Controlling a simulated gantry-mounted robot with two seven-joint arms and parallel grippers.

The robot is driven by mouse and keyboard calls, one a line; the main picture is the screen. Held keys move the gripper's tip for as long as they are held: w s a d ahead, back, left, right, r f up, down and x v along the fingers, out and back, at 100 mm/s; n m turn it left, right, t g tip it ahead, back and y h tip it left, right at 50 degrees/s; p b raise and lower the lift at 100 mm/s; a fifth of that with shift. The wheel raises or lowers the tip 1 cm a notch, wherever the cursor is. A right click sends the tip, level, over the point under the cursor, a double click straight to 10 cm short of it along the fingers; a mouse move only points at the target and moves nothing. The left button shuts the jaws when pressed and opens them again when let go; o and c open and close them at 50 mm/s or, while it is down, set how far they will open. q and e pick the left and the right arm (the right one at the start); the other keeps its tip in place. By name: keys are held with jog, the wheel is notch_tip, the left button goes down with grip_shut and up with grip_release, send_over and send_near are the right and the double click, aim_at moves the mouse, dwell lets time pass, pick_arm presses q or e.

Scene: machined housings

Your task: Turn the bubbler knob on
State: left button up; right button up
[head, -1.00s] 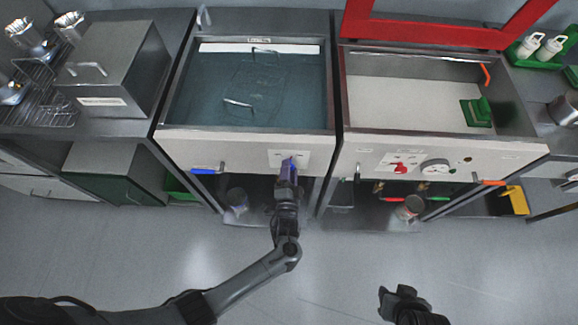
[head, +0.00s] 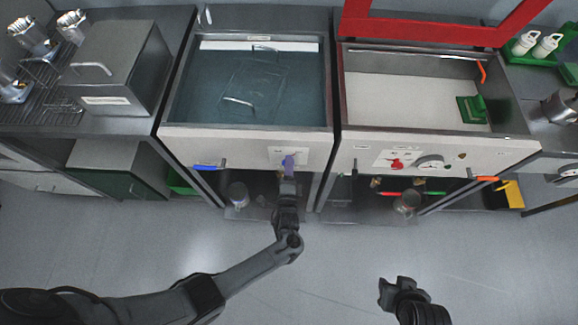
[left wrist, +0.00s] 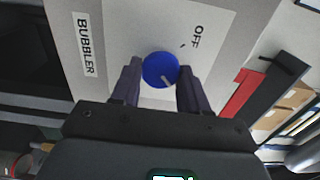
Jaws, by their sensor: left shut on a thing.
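The blue bubbler knob (left wrist: 160,69) is on a white plate (left wrist: 128,32) labelled BUBBLER, with OFF printed to the right of the knob. My left gripper (left wrist: 158,80) is shut on the knob, one finger on each side. In the head view my left gripper (head: 288,163) is at the front panel of the left sink and mostly hides the knob. My right gripper (head: 390,288) is low at the right, away from the panels; its finger opening is unclear.
A blue-handled lever (head: 207,167) is left of my left gripper under the panel. The right sink's panel has a red knob (head: 397,163) and a dial (head: 430,161). Metal cans stand on the shelf below. The floor (head: 340,260) in front is clear.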

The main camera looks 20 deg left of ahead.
pick_arm(q)
jog(key=o, duration=1)
jog(key=shift+s, duration=0.1)
jog(key=p+v, duration=0.1)
jog(key=v, duration=0.9)
jog(key=shift+s+d, duration=0.15)
jog(key=shift+s, duration=0.1)
